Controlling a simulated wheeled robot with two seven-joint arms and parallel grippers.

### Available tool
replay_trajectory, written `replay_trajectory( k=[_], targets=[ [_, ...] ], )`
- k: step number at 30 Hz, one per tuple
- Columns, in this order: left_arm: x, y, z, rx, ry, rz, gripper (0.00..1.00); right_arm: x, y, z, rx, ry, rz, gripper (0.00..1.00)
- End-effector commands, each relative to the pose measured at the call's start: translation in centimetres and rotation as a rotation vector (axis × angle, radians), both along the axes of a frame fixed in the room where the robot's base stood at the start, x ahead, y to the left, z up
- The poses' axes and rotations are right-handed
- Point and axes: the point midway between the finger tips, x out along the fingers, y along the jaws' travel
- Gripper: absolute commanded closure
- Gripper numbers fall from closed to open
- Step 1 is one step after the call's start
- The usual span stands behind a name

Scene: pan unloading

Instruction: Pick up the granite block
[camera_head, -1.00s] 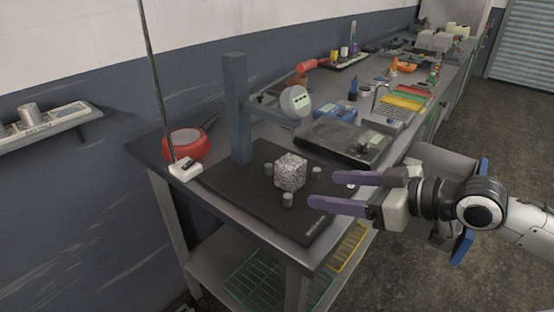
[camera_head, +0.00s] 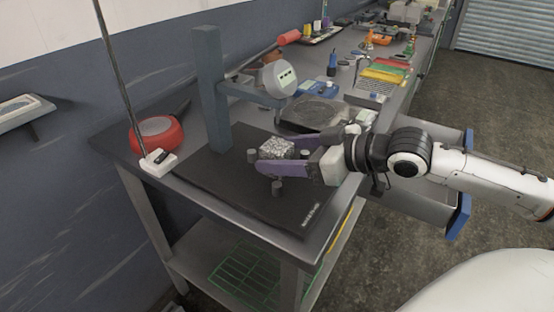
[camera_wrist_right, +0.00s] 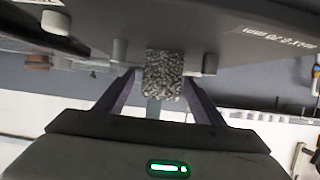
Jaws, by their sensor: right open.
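The granite block (camera_head: 275,147) is a speckled grey cube on the black base plate (camera_head: 235,199) of a gauge stand, among small grey posts. My right gripper (camera_head: 272,160) is open, with its purple fingers reaching to the block from the right. The near finger hides the block's lower front in the head view. In the right wrist view the block (camera_wrist_right: 164,76) lies between the two open fingers (camera_wrist_right: 160,96), with a visible gap on each side. My left gripper is not in view.
A grey column (camera_head: 213,95) with a round gauge (camera_head: 279,78) stands just behind the block. A red pan (camera_head: 157,134) sits at the left. A scale-like device (camera_head: 312,114) and tools crowd the bench beyond. The plate's front is clear.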

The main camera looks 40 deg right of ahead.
Motion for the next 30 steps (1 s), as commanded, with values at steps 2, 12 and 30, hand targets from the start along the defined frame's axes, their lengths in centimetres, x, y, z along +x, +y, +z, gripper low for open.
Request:
replay_trajectory(
  k=[2,12,30],
  targets=[
    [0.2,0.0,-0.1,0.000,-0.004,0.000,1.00,0.4,0.2,-0.1,-0.002,-0.003,0.001,0.38],
    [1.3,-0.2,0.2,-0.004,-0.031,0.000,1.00,2.7,1.2,-0.5,-0.001,-0.004,0.000,0.38],
    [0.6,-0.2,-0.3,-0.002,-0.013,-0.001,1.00,4.4,1.9,-1.5,-0.002,0.001,-0.001,0.38]
  ],
)
